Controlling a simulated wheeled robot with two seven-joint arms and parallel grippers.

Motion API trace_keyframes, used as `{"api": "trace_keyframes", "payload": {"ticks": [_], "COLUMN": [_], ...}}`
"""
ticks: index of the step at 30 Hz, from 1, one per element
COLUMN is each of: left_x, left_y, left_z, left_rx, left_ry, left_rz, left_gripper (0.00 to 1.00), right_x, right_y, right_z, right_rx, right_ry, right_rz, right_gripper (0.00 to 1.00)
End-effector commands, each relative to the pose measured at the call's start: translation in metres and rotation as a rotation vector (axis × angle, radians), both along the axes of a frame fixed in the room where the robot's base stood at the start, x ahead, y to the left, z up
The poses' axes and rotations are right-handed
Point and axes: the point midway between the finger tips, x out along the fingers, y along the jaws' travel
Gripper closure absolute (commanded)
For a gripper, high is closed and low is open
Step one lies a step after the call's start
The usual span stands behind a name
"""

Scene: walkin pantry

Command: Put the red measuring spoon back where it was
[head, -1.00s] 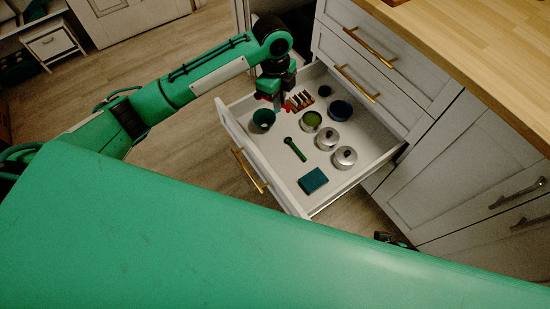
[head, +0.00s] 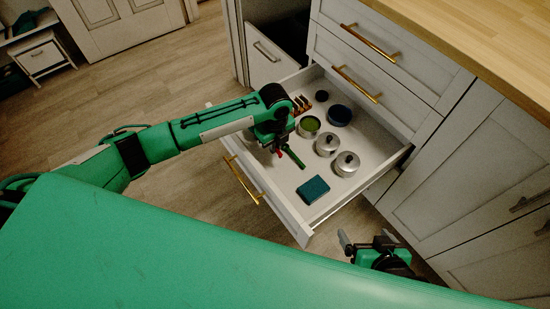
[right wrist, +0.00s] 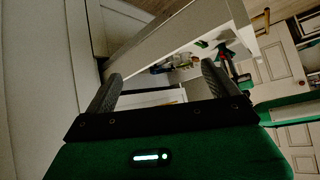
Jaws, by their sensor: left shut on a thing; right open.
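The open drawer (head: 335,199) holds the small kitchen items. My left gripper (head: 282,150) is over the drawer's left part, pointing down and shut on the red measuring spoon (head: 280,154). Only a small red bit of the spoon shows at the fingertips; I cannot tell whether it touches the drawer floor. A green spoon-like utensil (head: 295,160) lies in the drawer just right of the fingers. My right gripper (head: 366,243) is open and empty, outside the drawer near its front right corner; its two fingers show in the right wrist view (right wrist: 160,88).
The drawer also holds a blue-green box (head: 313,189), two lidded metal pots (head: 346,164) (head: 327,144), a green-filled bowl (head: 309,125), a dark blue bowl (head: 339,115) and a small rack (head: 300,104). Cabinet fronts (head: 440,190) stand right.

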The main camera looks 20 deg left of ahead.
Motion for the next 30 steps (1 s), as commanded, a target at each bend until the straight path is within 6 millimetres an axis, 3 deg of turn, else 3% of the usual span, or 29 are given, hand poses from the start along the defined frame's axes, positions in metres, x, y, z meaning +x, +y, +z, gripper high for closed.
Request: {"api": "trace_keyframes", "payload": {"ticks": [1, 8, 15, 28, 30], "left_x": [0.0, 0.0, 0.0, 0.0, 0.0], "left_y": [0.0, 0.0, 0.0, 0.0, 0.0], "left_z": [-0.011, -0.03, -0.063, -0.069, -0.069], "left_rx": [0.001, 0.001, 0.001, 0.001, 0.001], "left_ry": [0.002, 0.001, 0.0, 0.0, -0.001], "left_rz": [0.001, 0.001, 0.001, 0.001, 0.001], "left_gripper": [1.0, 1.0, 1.0, 1.0, 0.78], "right_x": [0.001, 0.005, 0.009, 0.01, 0.01], "right_y": [0.004, 0.013, 0.027, 0.03, 0.03], "right_z": [-0.003, -0.001, 0.0, 0.002, 0.002], "right_rx": [0.013, 0.044, 0.099, 0.109, 0.109], "right_ry": [-0.022, -0.077, -0.17, -0.188, -0.187], "right_rz": [0.004, 0.011, 0.02, 0.02, 0.021], "right_gripper": [0.09, 0.09, 0.09, 0.09, 0.09]}}
